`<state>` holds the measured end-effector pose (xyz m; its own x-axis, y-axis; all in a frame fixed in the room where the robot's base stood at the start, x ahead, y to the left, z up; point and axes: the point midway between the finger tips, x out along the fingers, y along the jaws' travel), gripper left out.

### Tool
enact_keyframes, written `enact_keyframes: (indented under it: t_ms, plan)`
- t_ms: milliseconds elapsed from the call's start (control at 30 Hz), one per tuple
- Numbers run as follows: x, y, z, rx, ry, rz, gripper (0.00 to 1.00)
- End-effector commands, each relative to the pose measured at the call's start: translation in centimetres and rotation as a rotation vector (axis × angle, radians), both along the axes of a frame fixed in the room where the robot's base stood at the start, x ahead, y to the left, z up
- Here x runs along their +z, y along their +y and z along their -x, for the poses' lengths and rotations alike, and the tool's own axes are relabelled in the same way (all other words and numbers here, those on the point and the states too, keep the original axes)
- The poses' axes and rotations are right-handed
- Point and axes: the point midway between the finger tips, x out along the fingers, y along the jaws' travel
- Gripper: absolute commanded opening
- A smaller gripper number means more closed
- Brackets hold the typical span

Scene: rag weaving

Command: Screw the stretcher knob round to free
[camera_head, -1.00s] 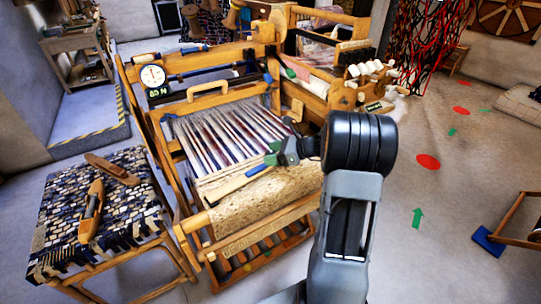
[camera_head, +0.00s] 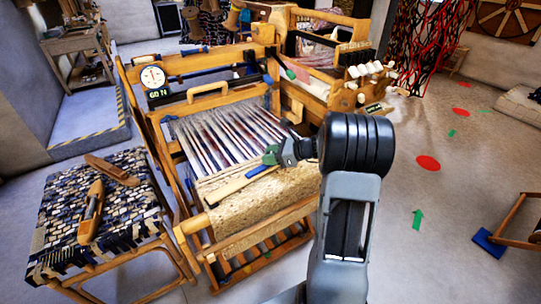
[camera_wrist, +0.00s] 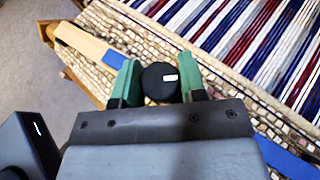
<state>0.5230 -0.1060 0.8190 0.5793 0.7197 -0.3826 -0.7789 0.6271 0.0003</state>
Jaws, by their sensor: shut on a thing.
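The stretcher is a flat wooden bar with blue parts, lying across the woven cloth at the loom's front; its pale left part (camera_head: 232,187) shows in the head view and also in the wrist view (camera_wrist: 85,43). The stretcher knob (camera_wrist: 160,83) is a round black cap with a small pale mark, at the bar's middle. My gripper (camera_wrist: 156,80) has its green fingers on either side of the knob, shut on it. In the head view my gripper (camera_head: 274,154) is over the bar, and the knob is hidden there.
A dial (camera_head: 152,77) with a green readout, seemingly 60 N, is on the loom's left. A woven-top bench (camera_head: 60,205) at the left holds two wooden shuttles. The striped warp (camera_wrist: 250,50) lies beyond the bar. Open floor lies to the right.

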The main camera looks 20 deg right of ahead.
Motion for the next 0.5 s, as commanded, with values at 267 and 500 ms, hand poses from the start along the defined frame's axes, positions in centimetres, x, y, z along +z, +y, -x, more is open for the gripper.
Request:
enact_keyframes:
  t_ms: [267, 500]
  plan:
    - [0.22, -0.05, -0.05, 0.043, -0.001, 0.000, 0.15]
    - [0.45, -0.05, -0.07, 0.203, 0.001, -0.001, 0.14]
